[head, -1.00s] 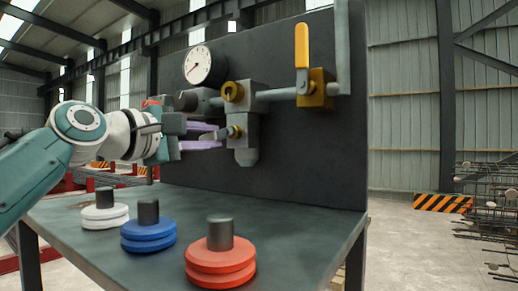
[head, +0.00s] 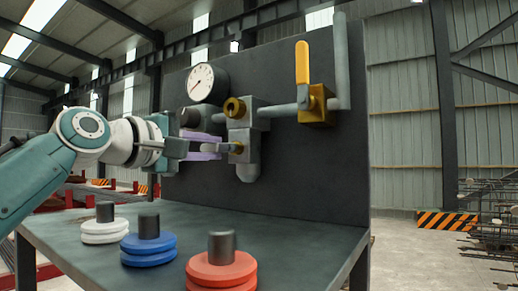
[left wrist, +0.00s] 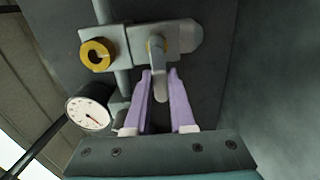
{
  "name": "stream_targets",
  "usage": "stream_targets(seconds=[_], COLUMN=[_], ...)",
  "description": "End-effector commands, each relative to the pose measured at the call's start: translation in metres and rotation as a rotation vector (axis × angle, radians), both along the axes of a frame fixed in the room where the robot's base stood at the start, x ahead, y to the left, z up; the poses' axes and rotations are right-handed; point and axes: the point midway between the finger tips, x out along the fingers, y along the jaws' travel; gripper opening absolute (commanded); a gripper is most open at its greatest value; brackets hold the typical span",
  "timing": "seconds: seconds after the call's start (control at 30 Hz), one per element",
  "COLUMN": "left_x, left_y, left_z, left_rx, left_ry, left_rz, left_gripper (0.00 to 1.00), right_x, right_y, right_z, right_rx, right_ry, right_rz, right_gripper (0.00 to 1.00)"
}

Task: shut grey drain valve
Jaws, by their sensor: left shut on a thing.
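The grey drain valve has a short grey lever (head: 219,148) on a small brass hub, below the brass-capped fitting on the dark panel. The lever points left, nearly level, in the head view. In the left wrist view the lever (left wrist: 157,50) comes down from its hub toward the fingertips. My left gripper (head: 207,146) reaches in from the left with its purple fingers on the lever's free end. In the left wrist view the two fingertips (left wrist: 160,76) lie on either side of that end, shut on it. My right gripper is not in view.
A round gauge (head: 207,84) sits above my left gripper. A yellow-handled valve (head: 302,63) stands upright at right on the same pipework. White (head: 104,232), blue (head: 148,249) and red (head: 222,273) disc stacks with dark posts stand on the table (head: 315,246) below.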

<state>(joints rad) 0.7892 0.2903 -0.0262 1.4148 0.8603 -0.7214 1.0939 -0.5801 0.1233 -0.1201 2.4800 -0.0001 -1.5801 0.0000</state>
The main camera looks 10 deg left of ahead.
Motion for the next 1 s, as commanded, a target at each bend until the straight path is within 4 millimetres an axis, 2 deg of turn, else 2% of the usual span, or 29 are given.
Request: stream_targets(seconds=[0.03,0.3,0.67,0.77,1.0], left_x=[0.000,0.000,-0.006,-0.017,-0.056], left_y=[0.000,0.000,0.002,0.007,0.021], left_z=[0.001,0.001,-0.002,-0.003,-0.006], left_rx=[0.002,-0.001,-0.001,0.000,0.003], left_ry=[-0.004,-0.002,-0.003,-0.004,-0.006], left_rz=[-0.001,0.000,0.000,0.000,0.002], left_gripper=[0.24,0.53,0.53,0.53,0.53], right_x=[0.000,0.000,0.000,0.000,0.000], right_y=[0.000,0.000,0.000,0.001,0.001], right_z=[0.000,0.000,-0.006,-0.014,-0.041], right_rx=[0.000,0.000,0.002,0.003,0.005], right_ry=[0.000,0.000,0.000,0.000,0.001], right_rz=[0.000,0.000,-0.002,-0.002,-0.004], right_gripper=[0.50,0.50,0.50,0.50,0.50])
